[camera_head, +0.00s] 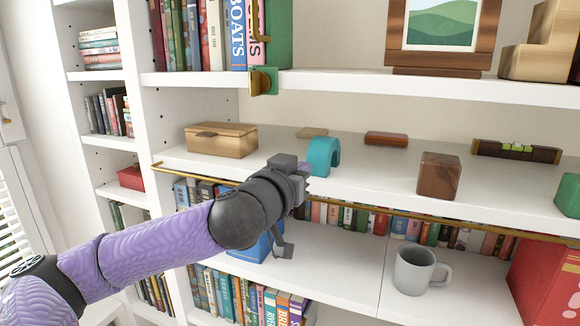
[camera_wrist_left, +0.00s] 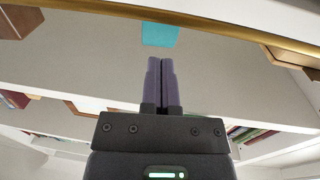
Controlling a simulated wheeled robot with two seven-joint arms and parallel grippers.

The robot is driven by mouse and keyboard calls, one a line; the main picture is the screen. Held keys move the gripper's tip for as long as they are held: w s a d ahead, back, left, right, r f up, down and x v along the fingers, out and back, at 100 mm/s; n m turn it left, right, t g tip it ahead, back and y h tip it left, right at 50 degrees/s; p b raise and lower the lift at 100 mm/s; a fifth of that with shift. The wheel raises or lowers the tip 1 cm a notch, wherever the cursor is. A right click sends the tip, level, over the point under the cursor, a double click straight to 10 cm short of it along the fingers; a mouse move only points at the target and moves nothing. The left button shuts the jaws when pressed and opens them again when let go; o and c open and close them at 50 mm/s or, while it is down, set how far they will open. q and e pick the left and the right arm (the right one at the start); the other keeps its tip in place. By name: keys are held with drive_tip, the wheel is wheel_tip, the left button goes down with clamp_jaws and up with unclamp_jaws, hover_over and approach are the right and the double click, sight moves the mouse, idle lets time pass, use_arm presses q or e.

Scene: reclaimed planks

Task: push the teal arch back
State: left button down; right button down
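The teal arch (camera_head: 323,155) stands upright on the middle shelf, left of centre. It also shows at the top of the left wrist view (camera_wrist_left: 160,35). My left gripper (camera_head: 305,167) is just in front of the arch and to its left in the head view. In the left wrist view my left gripper (camera_wrist_left: 161,62) has its two purple fingers together with nothing between them. They point toward the arch, with a small gap showing between the tips and it. My right gripper is in neither view.
On the middle shelf (camera_head: 375,178) are a wooden box (camera_head: 221,139), a dark wooden block (camera_head: 438,176), a reddish-brown block (camera_head: 386,139), a flat tan piece (camera_head: 312,132) and a level (camera_head: 516,151). A brass rail (camera_head: 400,211) runs along its front.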

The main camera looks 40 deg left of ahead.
sight(316, 158)
use_arm(q)
drive_tip(key=shift+w+a+r+p, duration=0.1)
drive_tip(key=shift+w+p, duration=0.2)
drive_tip(key=shift+w, duration=0.9)
drive_tip(key=shift+w+a, duration=0.1)
drive_tip(key=shift+w, duration=0.3)
drive_tip(key=shift+w+a+p, duration=0.15)
drive_tip(key=shift+w+p, duration=0.3)
drive_tip(key=shift+w, duration=0.45)
drive_tip(key=shift+w, duration=0.35)
drive_tip(key=shift+w+a+p, duration=0.15)
drive_tip(key=shift+w+p, duration=0.25)
drive_tip(key=shift+w, duration=0.5)
drive_tip(key=shift+w+a, duration=0.1)
drive_tip(key=shift+w, duration=0.25)
drive_tip(key=shift+w, duration=0.1)
